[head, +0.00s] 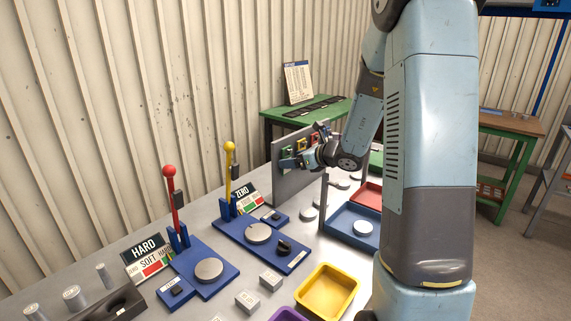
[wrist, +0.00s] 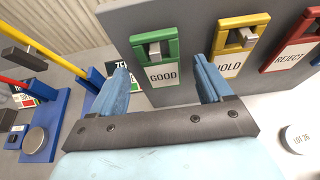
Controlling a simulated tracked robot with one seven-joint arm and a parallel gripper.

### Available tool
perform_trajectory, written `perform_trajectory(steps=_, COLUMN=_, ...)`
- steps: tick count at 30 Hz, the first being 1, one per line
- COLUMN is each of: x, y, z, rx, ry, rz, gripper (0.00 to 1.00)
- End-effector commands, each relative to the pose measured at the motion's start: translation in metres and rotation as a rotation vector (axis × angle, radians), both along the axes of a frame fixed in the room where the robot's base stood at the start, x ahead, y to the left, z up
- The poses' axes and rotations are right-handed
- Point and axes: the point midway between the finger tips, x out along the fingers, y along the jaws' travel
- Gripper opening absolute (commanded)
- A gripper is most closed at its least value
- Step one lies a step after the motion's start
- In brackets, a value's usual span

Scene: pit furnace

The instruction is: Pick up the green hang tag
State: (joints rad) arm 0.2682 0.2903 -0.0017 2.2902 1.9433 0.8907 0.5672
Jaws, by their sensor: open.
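The green hang tag (wrist: 163,73), with a white label reading GOOD, hangs on a hook on an upright grey board. In the head view the green tag (head: 286,153) is small and partly behind my gripper. My gripper (wrist: 161,66) is open and empty. Its two blue fingers appear on either side of the green tag's lower part in the wrist view, with the tag beyond them; I cannot tell the exact gap. In the head view my gripper (head: 292,162) is at the board's front face.
A yellow HOLD tag (wrist: 229,66) and a red REJECT tag (wrist: 293,53) hang to the right on the same grey board (wrist: 196,20). Blue lever fixtures (head: 262,243) stand to the left. A yellow tray (head: 327,291) and a blue tray (head: 349,224) sit on the bench.

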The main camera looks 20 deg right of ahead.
Motion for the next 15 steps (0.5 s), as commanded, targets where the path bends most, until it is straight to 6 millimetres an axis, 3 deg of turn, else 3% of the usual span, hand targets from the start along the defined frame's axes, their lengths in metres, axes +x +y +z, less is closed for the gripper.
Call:
perform_trajectory(steps=11, x=0.0098, y=0.0061, z=-0.0051, rx=-0.001, ry=0.0, rz=-0.002, gripper=0.79)
perform_trajectory(steps=15, x=0.0097, y=0.006, z=-0.005, rx=-0.001, ry=0.0, rz=-0.002, gripper=0.68)
